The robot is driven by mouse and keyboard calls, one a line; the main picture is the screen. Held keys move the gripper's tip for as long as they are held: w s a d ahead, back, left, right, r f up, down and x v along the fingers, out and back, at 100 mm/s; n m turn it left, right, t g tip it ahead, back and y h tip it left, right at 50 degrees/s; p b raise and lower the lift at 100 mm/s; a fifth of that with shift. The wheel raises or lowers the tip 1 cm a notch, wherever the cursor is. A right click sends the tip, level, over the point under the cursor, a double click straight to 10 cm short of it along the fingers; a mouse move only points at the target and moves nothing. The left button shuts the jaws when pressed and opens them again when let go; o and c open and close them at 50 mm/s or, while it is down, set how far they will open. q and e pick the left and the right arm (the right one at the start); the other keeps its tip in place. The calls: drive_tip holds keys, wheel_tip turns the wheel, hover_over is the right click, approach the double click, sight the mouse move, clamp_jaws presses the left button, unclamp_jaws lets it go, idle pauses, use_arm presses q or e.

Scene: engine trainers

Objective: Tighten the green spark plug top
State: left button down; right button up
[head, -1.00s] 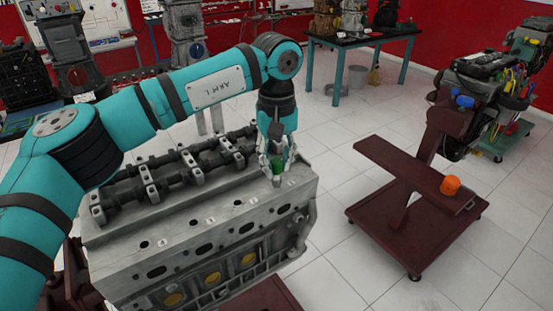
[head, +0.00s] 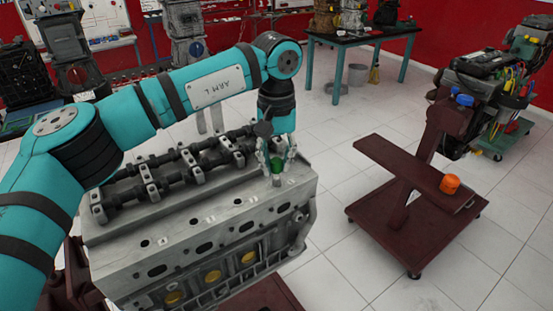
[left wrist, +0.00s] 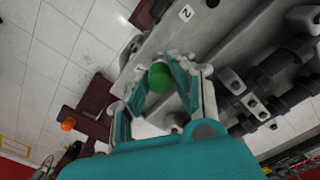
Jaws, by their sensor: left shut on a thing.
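The green spark plug top (head: 276,164) stands at the right end of the grey engine block's top face (head: 190,228). In the left wrist view the green top (left wrist: 158,78) shows as a round green cap between the fingers. My left gripper (head: 277,172) points down at the block and is shut on the green top, with a finger on either side. It also shows in the left wrist view (left wrist: 160,84). The plug's lower part is largely hidden by the fingers. My right gripper is not in view.
A dark rocker shaft assembly (head: 170,172) runs along the block beside the gripper. A dark red stand (head: 415,175) with an orange cap (head: 450,184) is at the right. A teal-legged table (head: 365,38) stands behind. Tiled floor between is free.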

sight(276, 160)
use_arm(q)
drive_tip(key=c, duration=1.1)
unclamp_jaws()
wheel_tip(276, 160, up, 12)
